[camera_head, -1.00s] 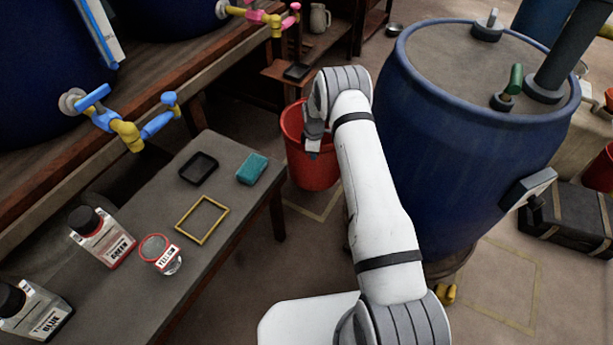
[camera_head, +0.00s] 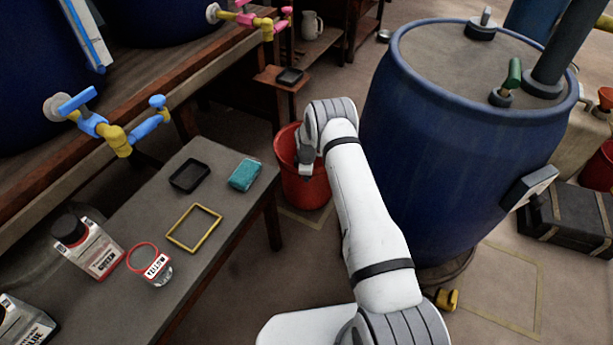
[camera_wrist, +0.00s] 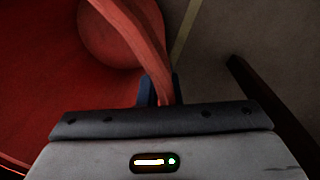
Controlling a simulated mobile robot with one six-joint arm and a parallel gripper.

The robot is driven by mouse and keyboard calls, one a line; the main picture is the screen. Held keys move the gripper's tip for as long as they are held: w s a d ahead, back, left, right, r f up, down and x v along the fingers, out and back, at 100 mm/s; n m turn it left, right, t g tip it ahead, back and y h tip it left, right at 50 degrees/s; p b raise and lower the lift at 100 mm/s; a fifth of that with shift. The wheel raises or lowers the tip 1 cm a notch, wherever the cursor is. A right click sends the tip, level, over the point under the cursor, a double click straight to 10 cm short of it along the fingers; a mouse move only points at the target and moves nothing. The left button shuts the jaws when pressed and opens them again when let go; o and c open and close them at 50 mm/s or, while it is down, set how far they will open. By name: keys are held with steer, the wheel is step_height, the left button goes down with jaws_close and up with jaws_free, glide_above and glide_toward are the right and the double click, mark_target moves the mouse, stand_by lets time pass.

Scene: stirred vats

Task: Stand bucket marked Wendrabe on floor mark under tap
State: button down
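A red bucket (camera_head: 312,188) is left of the large blue vat, with no readable name on its visible side. My gripper (camera_head: 304,172) is at its rim. A pale yellow floor mark (camera_head: 307,235) shows in front of the bucket, partly hidden.
A grey table (camera_head: 190,270) with bottles, a yellow frame (camera_head: 194,227) and a teal sponge (camera_head: 245,174) stands left. A blue-yellow tap (camera_head: 122,135) and a pink-yellow tap (camera_head: 262,22) are above. A black case (camera_head: 570,222) and another red bucket (camera_head: 600,168) are at right.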

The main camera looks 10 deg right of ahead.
steer(key=c, duration=1.6)
jaws_free()
steer(key=s+d+r+m+p, duration=0.1)
steer(key=s+r+m+p, duration=0.15)
steer(key=r, duration=1.15)
steer(key=s+r+m+p, duration=0.1)
steer(key=s+r, duration=0.2)
steer(key=r, duration=1.1)
steer(key=s+r+m, duration=0.3)
steer(key=s+r, duration=0.5)
steer(key=r, duration=0.2)
steer(key=s+r+m, duration=0.3)
steer(key=s, duration=0.6)
steer(key=s+d+r+m, duration=0.1)
steer(key=s+r+m, duration=0.1)
steer(key=s, duration=0.7)
steer(key=s+d+r+m, duration=0.1)
steer(key=s+r+m, duration=0.2)
steer(key=s, duration=0.7)
steer(key=shift+s+d+r+m, duration=0.1)
steer(key=shift+d+r+m, duration=0.2)
steer(key=shift+r, duration=0.4)
